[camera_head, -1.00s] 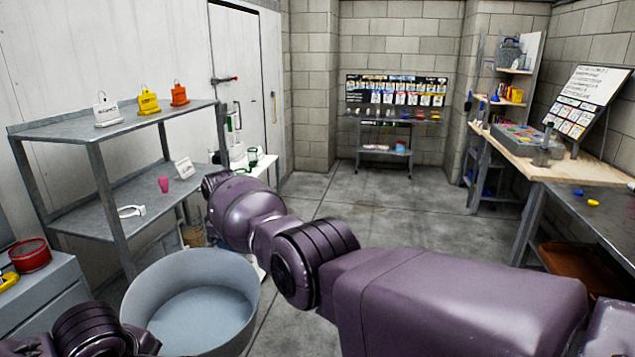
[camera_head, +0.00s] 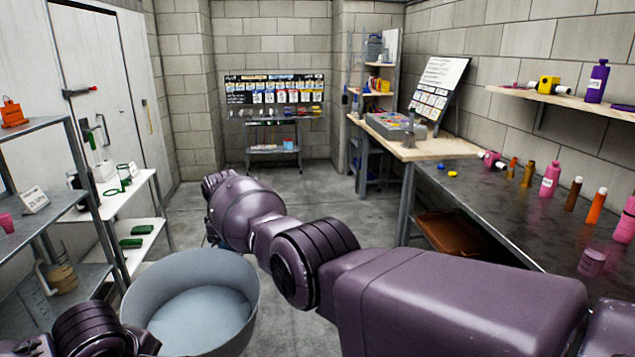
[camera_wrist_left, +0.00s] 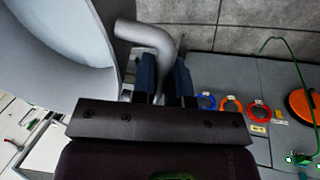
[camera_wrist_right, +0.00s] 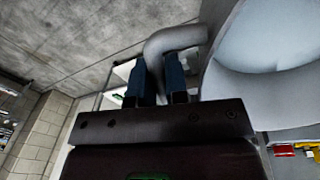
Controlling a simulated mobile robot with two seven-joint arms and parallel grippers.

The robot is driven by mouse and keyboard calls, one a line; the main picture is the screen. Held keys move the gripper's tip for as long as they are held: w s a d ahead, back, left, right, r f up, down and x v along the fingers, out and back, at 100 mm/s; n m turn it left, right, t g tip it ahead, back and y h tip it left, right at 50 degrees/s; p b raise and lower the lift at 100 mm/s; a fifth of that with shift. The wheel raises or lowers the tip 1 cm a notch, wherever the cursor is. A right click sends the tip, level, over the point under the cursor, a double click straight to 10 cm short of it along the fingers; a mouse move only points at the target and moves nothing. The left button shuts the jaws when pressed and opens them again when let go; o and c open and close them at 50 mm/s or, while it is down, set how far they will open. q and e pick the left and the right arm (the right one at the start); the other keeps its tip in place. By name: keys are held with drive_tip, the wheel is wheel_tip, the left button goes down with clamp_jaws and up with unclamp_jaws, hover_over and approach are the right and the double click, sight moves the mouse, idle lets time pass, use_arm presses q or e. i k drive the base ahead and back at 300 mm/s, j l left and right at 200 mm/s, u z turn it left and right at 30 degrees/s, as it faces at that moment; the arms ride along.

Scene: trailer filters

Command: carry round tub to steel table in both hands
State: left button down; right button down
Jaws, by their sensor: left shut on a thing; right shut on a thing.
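The round grey tub (camera_head: 240,285) hangs in front of me at the lower left of the head view, open side up and seemingly empty inside. In the left wrist view, my left gripper (camera_wrist_left: 165,78) is shut on a bent grey handle (camera_wrist_left: 135,32) of the tub. In the right wrist view, my right gripper (camera_wrist_right: 156,82) is shut on the opposite handle (camera_wrist_right: 185,37). Both gripper tips are hidden in the head view. A dark metal-topped table (camera_head: 490,215) runs along the right wall, with bottles toward its near end and back edge.
Grey shelving (camera_head: 70,130) and a white shelf unit (camera_head: 140,190) stand close on the left. A wooden bench (camera_head: 440,148) adjoins the dark table. A small metal stand (camera_head: 272,152) is at the back wall. Open concrete floor (camera_head: 330,195) lies between.

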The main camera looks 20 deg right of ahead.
sight(511, 209)
drive_tip(key=z, duration=1.4)
drive_tip(key=i+j+z, duration=0.1)
drive_tip(key=i+z, duration=0.25)
drive_tip(key=i+j, duration=0.2)
drive_tip(key=i, duration=0.25)
drive_tip(key=i+j, duration=0.25)
drive_tip(key=i, duration=1.5)
drive_tip(key=i+z, duration=0.1)
drive_tip(key=z, duration=0.45)
